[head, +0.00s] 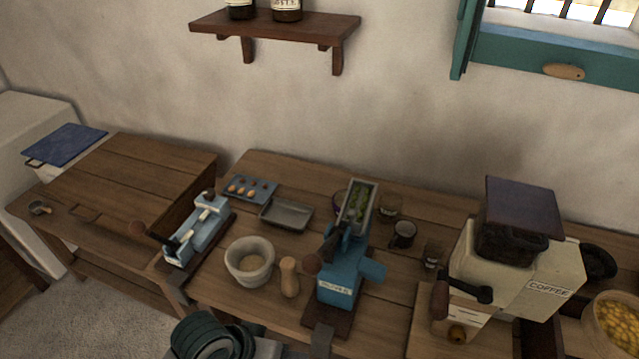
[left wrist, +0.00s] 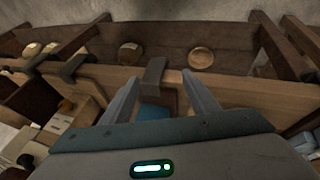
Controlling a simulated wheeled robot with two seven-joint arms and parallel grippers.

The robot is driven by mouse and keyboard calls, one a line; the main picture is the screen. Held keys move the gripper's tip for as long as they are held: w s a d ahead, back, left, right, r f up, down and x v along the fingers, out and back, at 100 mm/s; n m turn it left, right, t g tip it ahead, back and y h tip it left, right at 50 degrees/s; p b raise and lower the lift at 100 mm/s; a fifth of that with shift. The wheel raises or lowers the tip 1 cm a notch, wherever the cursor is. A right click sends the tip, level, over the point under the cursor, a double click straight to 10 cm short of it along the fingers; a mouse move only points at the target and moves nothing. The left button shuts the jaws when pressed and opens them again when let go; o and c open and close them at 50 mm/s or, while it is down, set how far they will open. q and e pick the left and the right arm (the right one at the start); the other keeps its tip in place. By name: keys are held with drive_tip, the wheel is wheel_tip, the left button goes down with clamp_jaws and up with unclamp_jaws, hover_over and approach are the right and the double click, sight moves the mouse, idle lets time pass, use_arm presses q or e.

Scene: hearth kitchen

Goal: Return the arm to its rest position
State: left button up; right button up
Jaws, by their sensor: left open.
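My left gripper (left wrist: 161,75) shows in the left wrist view. Its two grey fingers are apart, with nothing held between them. A dark clamp-like block (left wrist: 155,76) on a wooden edge appears beyond and between the fingertips; I cannot tell how far off it is. Neither gripper can be made out in the head view. My right gripper is in neither view.
The wooden worktop (head: 265,165) holds a blue mill (head: 342,275), a white mortar (head: 249,261), a metal tray (head: 286,214), a blue-and-white device (head: 198,235) and a coffee machine (head: 508,270). In the left wrist view, round lids (left wrist: 201,57) lie on brown wood.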

use_arm(q)
drive_tip(key=s+a+f+n+y, duration=0.1)
drive_tip(key=s+a+f+y, duration=0.45)
drive_tip(key=s+a, duration=0.8)
wheel_tip(320, 180, down, 32)
drive_tip(key=a+h+b, duration=0.1)
drive_tip(key=b, duration=0.2)
drive_tip(key=s+a+f+g+b, duration=0.2)
drive_tip(key=s+a+f, duration=0.1)
drive_tip(key=s+f, duration=1.4)
wheel_tip(320, 180, down, 3)
drive_tip(key=shift+s+a+f, duration=0.1)
drive_tip(key=shift+s+a, duration=0.1)
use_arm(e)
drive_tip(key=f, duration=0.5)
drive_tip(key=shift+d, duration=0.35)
